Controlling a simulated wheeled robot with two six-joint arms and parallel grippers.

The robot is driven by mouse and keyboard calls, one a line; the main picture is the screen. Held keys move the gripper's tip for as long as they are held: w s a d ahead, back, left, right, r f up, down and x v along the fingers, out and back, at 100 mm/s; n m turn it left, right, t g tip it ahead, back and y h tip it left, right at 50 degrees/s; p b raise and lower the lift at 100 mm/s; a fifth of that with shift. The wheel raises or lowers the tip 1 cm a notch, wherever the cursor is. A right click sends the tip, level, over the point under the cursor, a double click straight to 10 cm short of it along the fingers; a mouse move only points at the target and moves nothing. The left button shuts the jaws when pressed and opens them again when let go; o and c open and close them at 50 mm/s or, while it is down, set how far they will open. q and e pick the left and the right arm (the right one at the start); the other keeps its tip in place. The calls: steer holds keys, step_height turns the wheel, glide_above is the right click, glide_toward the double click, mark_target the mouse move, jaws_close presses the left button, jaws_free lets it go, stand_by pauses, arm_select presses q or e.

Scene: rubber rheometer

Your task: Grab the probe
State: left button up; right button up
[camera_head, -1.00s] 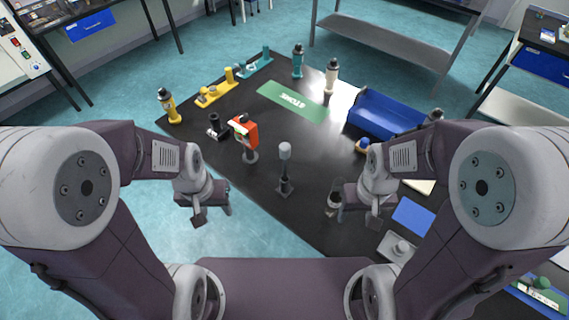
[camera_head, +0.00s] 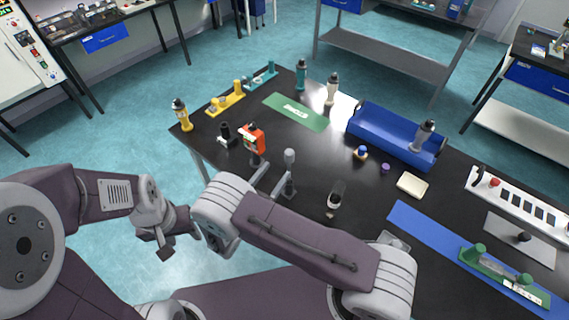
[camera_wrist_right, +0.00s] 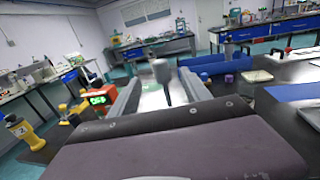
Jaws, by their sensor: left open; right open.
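The probe appears to be the upright grey-tipped rod (camera_head: 289,158) on a dark base, near the front of the black table. In the right wrist view the rod (camera_wrist_right: 163,78) stands between my two finger lines, with a gap on both sides. My right gripper (camera_head: 272,172) is open and empty, reaching over the table just left of the rod in the head view; its fingers also show in the wrist view (camera_wrist_right: 161,88). My left gripper (camera_head: 178,243) is open and empty, off the table's front left edge. The lower rod and base are partly hidden by my gripper.
An orange device (camera_head: 251,137) with a display stands close left of my right gripper. A glass vessel (camera_head: 335,198) stands to its right. A blue holder (camera_head: 395,132), green mat (camera_head: 295,112) and yellow stand (camera_head: 226,101) sit further back. The black table has clear room between them.

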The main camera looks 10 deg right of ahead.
mark_target(287, 157)
steer(key=p+x, duration=0.1)
steer(key=x, duration=0.2)
steer(key=shift+w+d+p, duration=0.25)
steer(key=shift+d+p, duration=0.05)
steer(key=shift+p, duration=0.05)
steer(key=shift+w+d+f, duration=0.1)
steer(key=shift+w, duration=0.15)
steer(key=p+x, duration=0.2)
steer(key=x, duration=0.3)
steer(key=shift+s+d+p, duration=0.1)
steer(key=shift+d+p, duration=0.05)
steer(key=shift+p, duration=0.25)
steer(key=shift+w+d, duration=0.1)
steer(key=shift+w, duration=0.1)
steer(key=shift+s, duration=0.1)
steer(key=c, duration=0.5)
jaws_close()
